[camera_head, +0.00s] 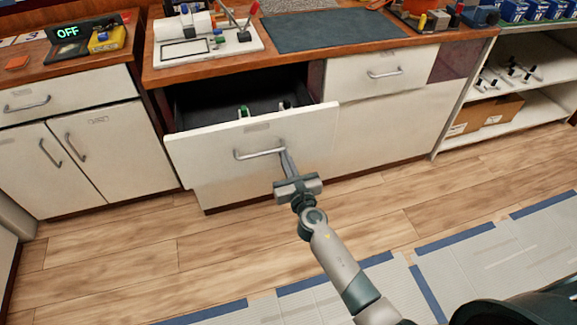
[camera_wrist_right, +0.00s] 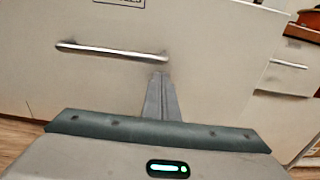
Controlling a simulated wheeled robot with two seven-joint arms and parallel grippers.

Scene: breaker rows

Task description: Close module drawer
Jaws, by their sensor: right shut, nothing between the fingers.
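The module drawer (camera_head: 253,136) is white with a metal bar handle (camera_head: 259,153). In the head view it is pulled well out from the cabinet, and its dark inside (camera_head: 200,108) shows with a few small parts in it. My right gripper (camera_head: 286,152) is shut and empty, with its fingertips at the drawer front by the right end of the handle. In the right wrist view the shut fingers (camera_wrist_right: 160,80) point at the white drawer front (camera_wrist_right: 200,40), just below and right of the handle (camera_wrist_right: 110,51). I cannot tell whether they touch it. My left gripper is not in view.
A wooden counter (camera_head: 295,49) above holds a dark mat (camera_head: 330,29) and a white tray of tools (camera_head: 207,49). A shut drawer (camera_head: 378,76) sits at right, a white cupboard (camera_head: 75,155) at left, open shelves (camera_head: 500,112) far right.

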